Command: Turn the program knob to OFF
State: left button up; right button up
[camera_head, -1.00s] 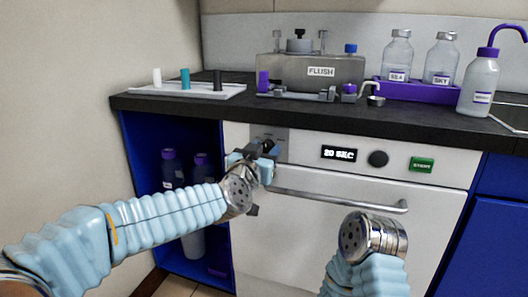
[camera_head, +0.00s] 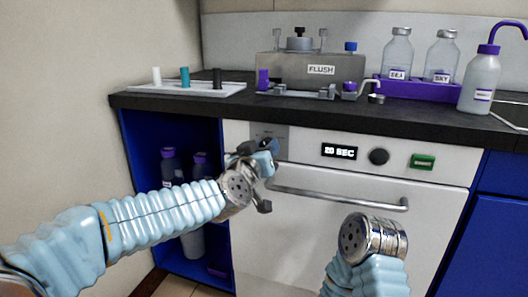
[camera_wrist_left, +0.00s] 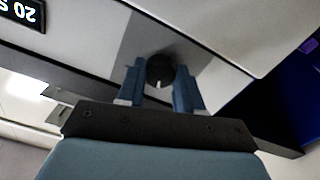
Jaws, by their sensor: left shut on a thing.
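The program knob (camera_wrist_left: 160,71) is a dark round knob with a white pointer mark, on a grey plate (camera_wrist_left: 130,45) in the left wrist view. My left gripper (camera_wrist_left: 161,88) has its two blue fingers on either side of the knob and is shut on it. In the head view my left gripper (camera_head: 266,158) is at the left end of the machine's front panel and hides most of the knob. The plate (camera_head: 268,133) shows above it. My right arm (camera_head: 372,238) is low in front of the door; its gripper fingers do not show.
The white machine front has a display (camera_head: 339,152) reading 20 SEC, a second dark knob (camera_head: 379,157) and a green button (camera_head: 422,162). The dark countertop (camera_head: 420,122) overhangs the panel.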

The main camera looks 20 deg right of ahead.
pick_arm(q)
jog(key=shift+n+b, duration=0.85)
jog(key=shift+n, duration=2.95)
jog(key=o, duration=1)
jog(key=shift+o, duration=0.2)
jog(key=v, duration=1.3)
jog(key=shift+s+a+b, duration=0.25)
jog(key=shift+s+b, duration=0.1)
